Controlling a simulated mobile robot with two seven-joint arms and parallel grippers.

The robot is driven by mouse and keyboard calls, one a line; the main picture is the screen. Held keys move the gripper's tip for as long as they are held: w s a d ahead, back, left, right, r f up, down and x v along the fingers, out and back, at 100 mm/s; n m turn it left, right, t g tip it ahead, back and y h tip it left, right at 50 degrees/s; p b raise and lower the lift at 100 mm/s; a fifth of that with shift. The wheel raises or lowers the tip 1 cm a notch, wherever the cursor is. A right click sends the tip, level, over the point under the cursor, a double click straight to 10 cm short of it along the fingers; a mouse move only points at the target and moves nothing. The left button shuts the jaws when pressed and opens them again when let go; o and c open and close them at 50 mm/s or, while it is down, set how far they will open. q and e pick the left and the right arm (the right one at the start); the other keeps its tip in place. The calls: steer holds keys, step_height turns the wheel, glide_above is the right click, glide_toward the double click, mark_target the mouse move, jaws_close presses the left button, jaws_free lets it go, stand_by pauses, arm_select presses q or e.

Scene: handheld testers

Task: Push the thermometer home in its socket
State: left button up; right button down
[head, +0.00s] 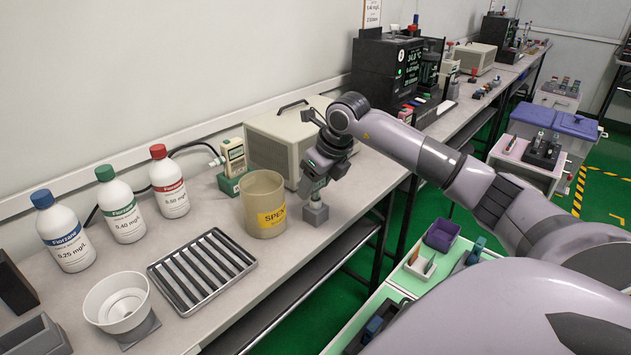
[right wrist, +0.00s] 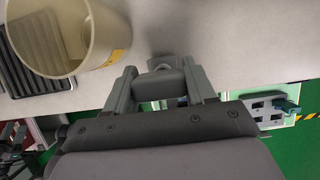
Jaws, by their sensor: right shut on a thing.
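My right gripper (head: 314,184) points down over the bench, just right of the beige beaker. In the right wrist view the gripper (right wrist: 160,88) has its two fingers closed on a dark grey body, which I take to be the thermometer (right wrist: 168,84). A small grey block, apparently the socket (head: 316,213), stands on the bench directly below the fingers. The thermometer is mostly hidden by the fingers in the head view. I cannot tell how deep it sits in the socket. My left gripper is not in view.
The beige beaker (head: 264,205) with a yellow label stands close to the left of the gripper. A beige box (head: 285,140) and a green-based handheld meter (head: 233,160) stand behind. A ribbed tray (head: 202,270), a white funnel (head: 118,302) and three bottles (head: 122,208) are farther left.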

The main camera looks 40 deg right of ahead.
steer(key=shift+c, duration=1.5)
jaws_free()
steer(key=shift+r, duration=0.1)
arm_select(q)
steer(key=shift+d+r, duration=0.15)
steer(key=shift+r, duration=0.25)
arm_select(e)
steer(key=v, duration=0.7)
steer(key=shift+s, duration=0.1)
